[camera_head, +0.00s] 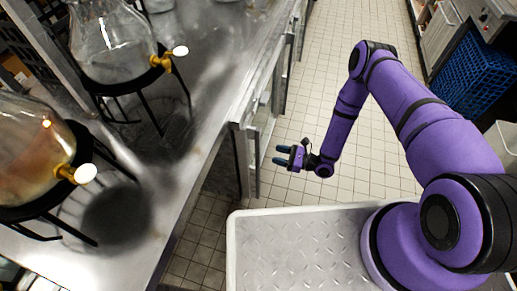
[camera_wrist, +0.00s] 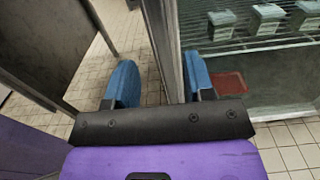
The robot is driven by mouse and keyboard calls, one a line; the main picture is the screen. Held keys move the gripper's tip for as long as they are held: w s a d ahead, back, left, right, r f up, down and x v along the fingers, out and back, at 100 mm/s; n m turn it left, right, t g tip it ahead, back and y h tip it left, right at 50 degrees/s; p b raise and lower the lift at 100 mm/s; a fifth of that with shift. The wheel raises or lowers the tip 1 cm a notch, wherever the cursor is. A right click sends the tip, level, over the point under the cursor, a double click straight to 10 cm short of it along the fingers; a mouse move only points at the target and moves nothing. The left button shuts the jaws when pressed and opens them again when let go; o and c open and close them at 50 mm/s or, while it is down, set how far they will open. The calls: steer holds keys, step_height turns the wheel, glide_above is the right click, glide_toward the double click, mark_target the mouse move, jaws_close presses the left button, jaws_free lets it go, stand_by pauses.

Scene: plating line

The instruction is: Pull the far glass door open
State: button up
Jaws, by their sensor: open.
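My gripper (camera_head: 280,155) is open in the head view, its blue fingers pointing left toward the cabinet fronts under the steel counter. It also shows in the wrist view (camera_wrist: 160,82), one finger on each side of a upright metal door edge (camera_wrist: 167,40). The edge stands between the fingers; I cannot tell whether either touches it. To its right is a glass door (camera_wrist: 230,105), with a wire shelf and several small boxes showing through it. In the head view the door fronts (camera_head: 254,150) are seen steeply from above, so which is the far one is hard to tell.
A steel counter (camera_head: 215,75) carries glass dispensers (camera_head: 110,45) with gold taps on black stands. A dark panel (camera_wrist: 45,40) stands left of my gripper in the wrist view. Tiled floor (camera_head: 330,120) lies clear right of the cabinets. A blue crate (camera_head: 475,75) is at far right.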

mark_target(258, 149)
steer(key=x, duration=0.8)
steer(key=shift+w+a, duration=0.15)
steer(key=shift+a, duration=0.2)
jaws_close()
